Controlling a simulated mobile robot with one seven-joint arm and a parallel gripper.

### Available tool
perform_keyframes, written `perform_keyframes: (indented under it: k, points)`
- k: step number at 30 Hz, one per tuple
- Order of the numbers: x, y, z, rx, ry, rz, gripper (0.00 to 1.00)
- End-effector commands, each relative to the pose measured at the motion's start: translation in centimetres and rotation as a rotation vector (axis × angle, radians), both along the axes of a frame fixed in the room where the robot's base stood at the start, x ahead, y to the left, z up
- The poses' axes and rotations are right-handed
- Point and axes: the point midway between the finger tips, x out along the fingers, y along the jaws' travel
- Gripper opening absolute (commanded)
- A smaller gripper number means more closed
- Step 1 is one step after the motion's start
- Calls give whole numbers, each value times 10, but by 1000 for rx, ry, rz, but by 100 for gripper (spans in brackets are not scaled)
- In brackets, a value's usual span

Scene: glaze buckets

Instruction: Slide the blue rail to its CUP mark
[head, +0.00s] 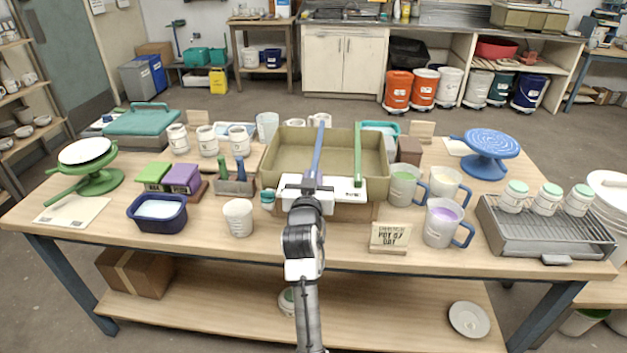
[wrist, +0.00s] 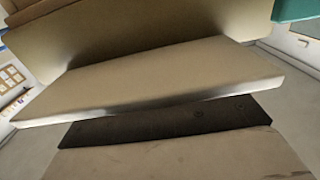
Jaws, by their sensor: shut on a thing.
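The blue rail (head: 318,150) lies front to back across the top of a tan open bin (head: 283,150). My gripper (head: 312,182) is at the rail's near end, shut on it, over the white strip (head: 345,190) along the bin's front. The arm and gripper cover part of that strip. A CUP mark cannot be read from here. A green rail (head: 358,153) lies across the bin to the right, apart from the blue one.
A blue turntable (head: 490,150) stands farther right. Bare tabletop (head: 300,250) shows in front.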

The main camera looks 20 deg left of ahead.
Motion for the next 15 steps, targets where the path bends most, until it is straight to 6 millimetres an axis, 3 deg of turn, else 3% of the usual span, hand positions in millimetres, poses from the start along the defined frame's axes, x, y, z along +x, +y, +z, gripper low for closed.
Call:
perform_keyframes:
  k: [10, 11, 15]
  points:
    - [0, 0, 0, 1, 1, -1, 0]
    - [0, 0, 0, 1, 1, -1, 22]
    - [0, 0, 0, 1, 0, 0, 40]
